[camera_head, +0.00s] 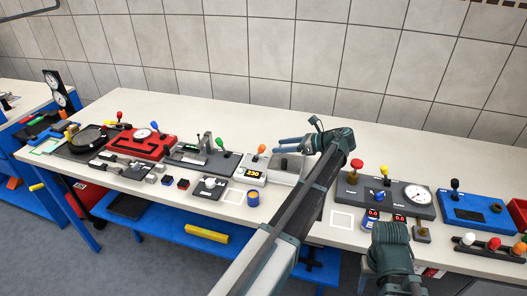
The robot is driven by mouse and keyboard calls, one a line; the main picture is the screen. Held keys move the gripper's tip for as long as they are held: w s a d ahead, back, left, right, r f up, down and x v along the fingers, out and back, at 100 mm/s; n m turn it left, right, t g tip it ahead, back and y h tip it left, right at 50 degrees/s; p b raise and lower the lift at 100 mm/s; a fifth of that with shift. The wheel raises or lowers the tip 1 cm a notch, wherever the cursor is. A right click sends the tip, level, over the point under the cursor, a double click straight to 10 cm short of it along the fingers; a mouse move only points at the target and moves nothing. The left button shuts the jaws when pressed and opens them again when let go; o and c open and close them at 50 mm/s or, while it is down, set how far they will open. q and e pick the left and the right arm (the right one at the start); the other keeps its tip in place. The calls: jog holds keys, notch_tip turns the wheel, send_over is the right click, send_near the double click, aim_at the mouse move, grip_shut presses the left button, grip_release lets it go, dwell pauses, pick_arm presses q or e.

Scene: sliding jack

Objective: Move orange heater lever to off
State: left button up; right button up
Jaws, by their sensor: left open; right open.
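The orange heater lever (262,149) is a small orange knob on a short dark stem, standing up at the back of the heater unit (247,181). The unit is white with a display (253,173) reading about 230. The off mark is too small to read. My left gripper (279,145) reaches over the bench with its fingers pointing left, open and empty. Its fingertips are a little right of the orange knob, apart from it as far as I can tell. My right gripper (390,245) is low at the bench's front edge, open, with its fingertips hard to make out.
A green-knobbed lever (220,144) stands close left of the heater. A blue-and-yellow round item (253,197) lies in front. A grey panel with a dial (416,194) and a red knob (356,166) is to the right. A tiled wall closes off the back.

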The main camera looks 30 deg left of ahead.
aim_at(263, 146)
pick_arm(q)
jog(key=b+x, duration=0.2)
jog(key=x, duration=0.6)
jog(key=shift+a+f+b, duration=0.15)
jog(key=shift+a+b, duration=0.05)
jog(key=shift+b, duration=0.1)
grip_shut()
dwell(1.1)
